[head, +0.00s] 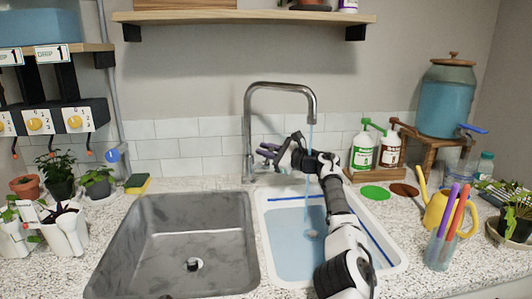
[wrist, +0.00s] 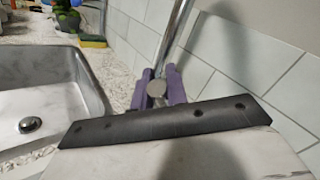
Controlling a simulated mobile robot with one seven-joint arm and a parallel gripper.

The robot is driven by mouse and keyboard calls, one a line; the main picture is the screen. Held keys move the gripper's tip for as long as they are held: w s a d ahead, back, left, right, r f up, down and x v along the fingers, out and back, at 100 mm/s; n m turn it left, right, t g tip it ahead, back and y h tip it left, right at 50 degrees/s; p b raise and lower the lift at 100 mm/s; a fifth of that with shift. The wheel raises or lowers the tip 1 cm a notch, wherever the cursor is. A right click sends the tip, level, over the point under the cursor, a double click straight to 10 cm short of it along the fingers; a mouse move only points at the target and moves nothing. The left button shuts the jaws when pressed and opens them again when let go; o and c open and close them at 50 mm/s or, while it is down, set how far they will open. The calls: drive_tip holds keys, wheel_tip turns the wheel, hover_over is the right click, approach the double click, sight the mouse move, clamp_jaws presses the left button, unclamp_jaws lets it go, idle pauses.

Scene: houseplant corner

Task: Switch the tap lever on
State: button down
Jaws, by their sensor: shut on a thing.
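The tap (head: 248,130) is a tall grey metal pipe behind the sinks, bent over the right basin. A thin blue stream of water (head: 310,136) runs from its spout. My gripper (head: 268,151) is at the tap's base, on its right side. In the wrist view, the purple fingers of my gripper (wrist: 160,88) are shut around the round grey end of the tap lever (wrist: 156,88). The rest of the lever is mostly hidden by the fingers. The tap's pipe (wrist: 172,40) rises just behind them.
The white right basin (head: 283,240) holds bluish water, and my arm crosses over it. The grey left sink (head: 180,235) is empty. A yellow-green sponge (head: 137,184) lies behind it. A green-label bottle (head: 363,150) and a brown-label bottle (head: 391,150) stand right of my gripper.

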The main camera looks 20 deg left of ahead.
idle(0.4)
drive_tip(key=c, duration=1.7)
unclamp_jaws()
